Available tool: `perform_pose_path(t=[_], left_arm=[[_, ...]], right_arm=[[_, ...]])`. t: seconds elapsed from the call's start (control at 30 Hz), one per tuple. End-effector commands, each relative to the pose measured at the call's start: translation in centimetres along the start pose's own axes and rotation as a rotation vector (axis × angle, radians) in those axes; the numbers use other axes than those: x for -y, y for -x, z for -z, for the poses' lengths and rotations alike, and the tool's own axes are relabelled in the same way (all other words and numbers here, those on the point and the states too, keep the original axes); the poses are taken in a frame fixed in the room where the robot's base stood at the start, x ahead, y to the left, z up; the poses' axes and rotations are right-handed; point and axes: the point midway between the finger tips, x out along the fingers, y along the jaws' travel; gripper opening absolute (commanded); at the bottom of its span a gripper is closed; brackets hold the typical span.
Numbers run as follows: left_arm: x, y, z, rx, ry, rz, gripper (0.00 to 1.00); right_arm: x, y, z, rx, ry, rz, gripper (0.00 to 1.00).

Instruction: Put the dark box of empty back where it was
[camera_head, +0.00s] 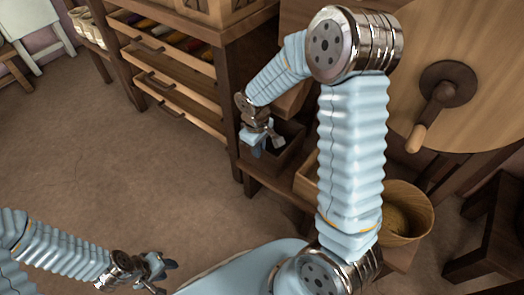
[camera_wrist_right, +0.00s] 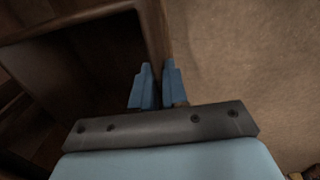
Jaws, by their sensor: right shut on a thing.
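The dark box (camera_head: 293,153) is brown wood with an open top. In the head view it is at the low shelf beside the drawer cabinet, partly hidden by my right gripper and arm. I cannot tell whether it rests on the shelf or is just above it. My right gripper (camera_head: 258,150) is shut on the box's near wall. In the right wrist view the blue fingers (camera_wrist_right: 159,85) pinch the wall of the box (camera_wrist_right: 85,65), whose inside is dark and looks empty. My left gripper (camera_head: 163,277) is open and empty above the floor at the lower left.
A low wooden shelf (camera_head: 264,180) carries a light wooden box (camera_head: 307,178) to the right. A woven basket (camera_head: 405,212) stands further right, below a round wooden quern wheel (camera_head: 455,60). A drawer cabinet (camera_head: 170,80) stands at the left. The floor (camera_head: 120,170) in the middle is clear.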

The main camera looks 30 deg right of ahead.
Motion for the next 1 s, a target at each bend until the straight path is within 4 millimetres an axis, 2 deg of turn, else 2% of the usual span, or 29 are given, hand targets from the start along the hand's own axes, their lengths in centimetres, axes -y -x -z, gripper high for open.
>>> perform_pose_path(t=[0.2, 0.3, 0.4, 0.77, 0.8, 0.93, 1.0], left_arm=[[0.0, 0.0, 0.0, 0.0, 0.0, 0.0, 0.39], [0.2, -0.5, 0.0, 0.001, 0.0, -0.001, 0.39], [0.2, -0.7, -0.1, 0.002, 0.0, -0.001, 0.39], [0.3, -1.0, -0.1, 0.002, -0.001, -0.002, 0.39], [0.2, -0.9, -0.1, 0.003, -0.001, -0.002, 0.39], [0.2, -0.9, -0.1, 0.002, -0.001, -0.002, 0.39], [0.2, -0.9, -0.1, 0.002, -0.001, -0.002, 0.39]], right_arm=[[-1.9, -0.1, -0.3, 0.001, -0.003, 0.0, 0.0], [-1.4, -2.4, -0.3, 0.004, 0.002, 0.001, 0.0], [-1.4, -3.6, -0.2, 0.002, 0.0, 0.001, 0.0], [-1.4, -4.0, -0.2, -0.001, 0.0, 0.0, 0.0], [-1.4, -4.0, -0.2, 0.0, 0.0, 0.001, 0.16], [-1.4, -3.9, -0.2, 0.001, 0.0, 0.001, 0.36], [-1.4, -3.9, -0.2, 0.001, 0.0, 0.001, 0.39]])
